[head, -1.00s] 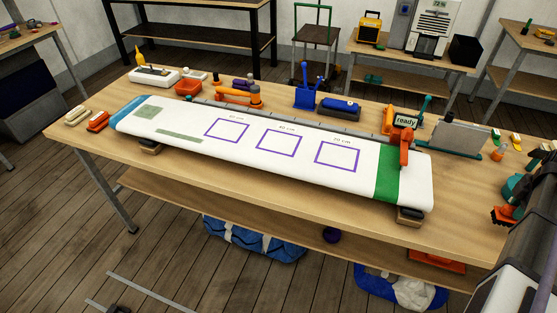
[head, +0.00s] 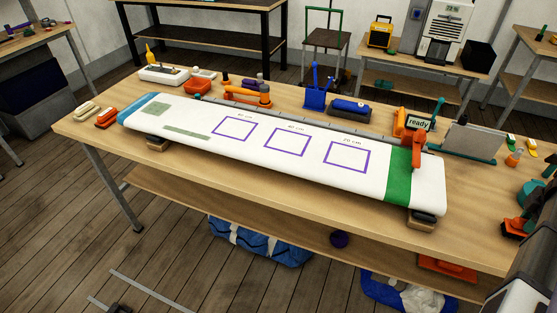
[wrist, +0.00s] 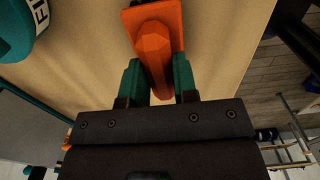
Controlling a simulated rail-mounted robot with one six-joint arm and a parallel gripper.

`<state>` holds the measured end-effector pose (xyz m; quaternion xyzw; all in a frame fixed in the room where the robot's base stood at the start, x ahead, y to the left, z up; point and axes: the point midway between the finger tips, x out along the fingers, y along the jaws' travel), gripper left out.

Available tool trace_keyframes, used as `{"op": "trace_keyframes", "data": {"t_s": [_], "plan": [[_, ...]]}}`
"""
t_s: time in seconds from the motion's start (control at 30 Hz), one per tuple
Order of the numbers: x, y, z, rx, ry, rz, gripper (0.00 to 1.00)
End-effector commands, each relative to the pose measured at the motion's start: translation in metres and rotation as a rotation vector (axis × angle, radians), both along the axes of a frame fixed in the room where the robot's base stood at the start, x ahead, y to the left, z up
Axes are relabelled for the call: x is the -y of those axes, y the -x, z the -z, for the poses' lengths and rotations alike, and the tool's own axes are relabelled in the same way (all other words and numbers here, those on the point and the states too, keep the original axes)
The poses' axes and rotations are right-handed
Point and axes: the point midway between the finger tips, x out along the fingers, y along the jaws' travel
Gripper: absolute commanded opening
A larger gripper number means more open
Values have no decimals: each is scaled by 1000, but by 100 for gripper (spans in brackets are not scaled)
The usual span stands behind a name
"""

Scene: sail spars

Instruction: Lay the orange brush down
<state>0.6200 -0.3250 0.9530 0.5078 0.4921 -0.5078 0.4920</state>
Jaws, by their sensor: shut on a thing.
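The orange brush (head: 514,228) is at the right end of the long wooden table in the head view, its dark underside facing down. In the wrist view my gripper (wrist: 159,85) is shut on the handle of the orange brush (wrist: 154,45), one teal finger on each side. The brush head points away from the gripper, over bare wood. I cannot tell whether the brush touches the table. In the head view my gripper is mostly cut off at the right edge.
A teal can (wrist: 15,30) with a partly visible label stands close left of the brush. A white padded board (head: 270,140) with purple squares fills the table's middle. A grey panel on a green base (head: 470,142) stands behind its right end.

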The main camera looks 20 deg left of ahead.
Motion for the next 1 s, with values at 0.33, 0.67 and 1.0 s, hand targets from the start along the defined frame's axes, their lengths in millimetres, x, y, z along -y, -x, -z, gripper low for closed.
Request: {"op": "trace_keyframes", "data": {"t_s": [0.33, 0.67, 1.0], "plan": [[0, 0, 8, 0, 0, 0, 34], [0, 0, 8, 0, 0, 0, 57], [0, 0, -17, 0, 0, 0, 57]]}}
